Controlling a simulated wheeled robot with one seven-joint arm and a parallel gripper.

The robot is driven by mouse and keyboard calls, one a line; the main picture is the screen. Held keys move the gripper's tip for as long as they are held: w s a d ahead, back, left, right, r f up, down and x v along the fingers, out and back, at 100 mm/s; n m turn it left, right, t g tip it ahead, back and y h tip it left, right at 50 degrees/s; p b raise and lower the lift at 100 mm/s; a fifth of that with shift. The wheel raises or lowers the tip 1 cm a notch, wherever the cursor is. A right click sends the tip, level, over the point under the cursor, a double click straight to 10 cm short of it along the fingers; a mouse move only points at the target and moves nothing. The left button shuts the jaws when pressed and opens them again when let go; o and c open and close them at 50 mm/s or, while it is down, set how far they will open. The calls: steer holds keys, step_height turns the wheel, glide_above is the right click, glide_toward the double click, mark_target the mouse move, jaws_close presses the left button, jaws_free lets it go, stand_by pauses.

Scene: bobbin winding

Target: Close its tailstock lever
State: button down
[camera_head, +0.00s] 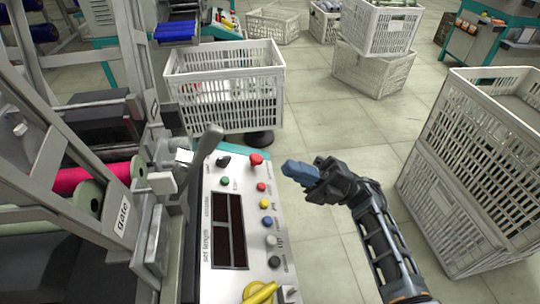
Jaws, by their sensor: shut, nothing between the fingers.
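A grey lever (207,143) with a rounded knob end stands up at a slant on the machine, beside the left edge of the control panel. It looks like the tailstock lever, but no label on it can be read. Its lower end is partly hidden among grey brackets. A bobbin of red-pink thread (85,179) with pale green ends lies behind the grey frame marked "gate". My gripper (291,171) is over the floor to the right of the panel, clear of the lever. Its blue fingers are together and empty, pointing left.
The white control panel (246,190) carries several coloured buttons, a red knob and dark displays; a yellow handle (262,292) is at its bottom edge. White crates stand behind (226,98) and at right (470,175). Floor around my gripper is clear.

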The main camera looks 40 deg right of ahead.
steer(key=p, duration=0.2)
glide_toward(220, 129)
steer(key=w+a+r, duration=0.1)
steer(key=w+a, duration=0.2)
steer(key=a, duration=0.2)
steer(key=shift+w+r, duration=0.25)
steer(key=shift+r, duration=0.05)
steer(key=shift+a+r+p, duration=0.1)
steer(key=shift+p, duration=0.3)
steer(key=w+a+r+g+h+p, duration=0.1)
steer(key=a+r+p, duration=0.1)
steer(key=p, duration=0.2)
steer(key=w+a+r+g+h+p, duration=0.1)
steer(key=a+r+h+p, duration=0.1)
steer(key=p, duration=0.2)
steer(key=w+a+r+g+h+p, duration=0.1)
steer(key=w+a+p, duration=0.1)
steer(key=p, duration=0.3)
steer(key=shift+w+a+r+h, duration=0.15)
steer(key=shift+a+r+h, duration=0.05)
steer(key=shift+r+h, duration=0.2)
steer(key=shift+p+x, duration=0.65)
steer(key=shift+x, duration=0.35)
steer(key=shift+w+a+f, duration=0.1)
steer(key=shift+a, duration=0.05)
steer(key=shift+a, duration=0.15)
steer(key=shift+g, duration=0.3)
steer(key=b+v, duration=0.1)
steer(key=v, duration=0.7)
